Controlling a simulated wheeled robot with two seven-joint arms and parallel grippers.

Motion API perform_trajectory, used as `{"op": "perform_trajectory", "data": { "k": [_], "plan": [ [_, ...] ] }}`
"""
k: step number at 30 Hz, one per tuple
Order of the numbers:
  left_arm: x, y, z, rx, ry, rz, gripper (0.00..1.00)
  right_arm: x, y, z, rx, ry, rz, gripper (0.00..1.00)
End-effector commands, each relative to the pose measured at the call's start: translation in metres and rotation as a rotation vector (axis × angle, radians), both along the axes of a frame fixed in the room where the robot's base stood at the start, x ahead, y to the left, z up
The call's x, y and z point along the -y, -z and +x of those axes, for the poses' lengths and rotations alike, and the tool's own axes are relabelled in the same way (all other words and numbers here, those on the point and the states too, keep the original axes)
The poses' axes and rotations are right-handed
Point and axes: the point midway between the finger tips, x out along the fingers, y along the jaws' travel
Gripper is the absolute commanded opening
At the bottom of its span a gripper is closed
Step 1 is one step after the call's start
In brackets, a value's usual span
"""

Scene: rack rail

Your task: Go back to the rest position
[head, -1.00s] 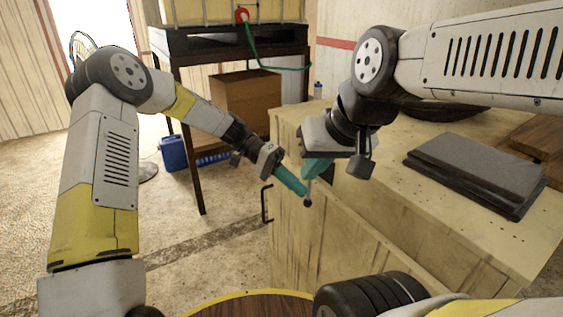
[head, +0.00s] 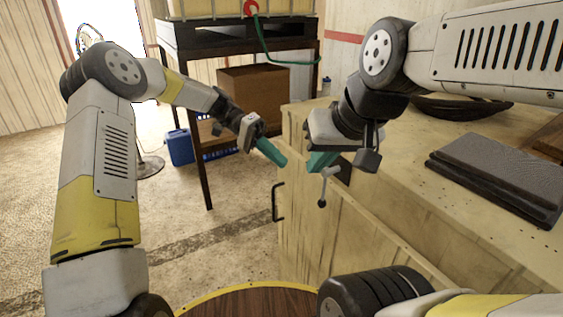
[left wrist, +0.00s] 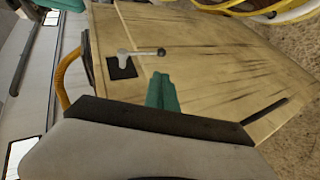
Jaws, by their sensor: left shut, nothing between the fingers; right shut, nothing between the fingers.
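My left gripper (head: 272,153) shows in the middle of the head view, its teal fingers together and empty, pointing right and down. It is in front of and left of the wooden counter, apart from it. Its shut teal fingers also show in the left wrist view (left wrist: 162,92). My right gripper (head: 320,162) is at the counter's left corner, its teal fingers shut. A grey lever handle with a dark ball end (head: 323,190) shows just below the right fingers; in the left wrist view the lever (left wrist: 140,52) sits on a black square plate (left wrist: 121,68). I cannot tell whether the right fingers touch it.
The wooden counter (head: 400,225) with a black pull handle (head: 277,202) fills the right. Dark slabs (head: 495,170) lie on top. A dark stand (head: 205,165), cardboard box (head: 252,93) and blue canister (head: 180,147) stand behind. A round wooden top (head: 250,302) is at the front. Floor at left is open.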

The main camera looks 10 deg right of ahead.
Motion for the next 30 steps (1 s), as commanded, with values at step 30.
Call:
{"op": "perform_trajectory", "data": {
  "k": [30],
  "plan": [
    [-0.162,-0.105,-0.115,0.519,-0.629,0.683,0.0,0.0,0.0,0.0,0.0,0.0,0.0,0.0]
  ]
}}
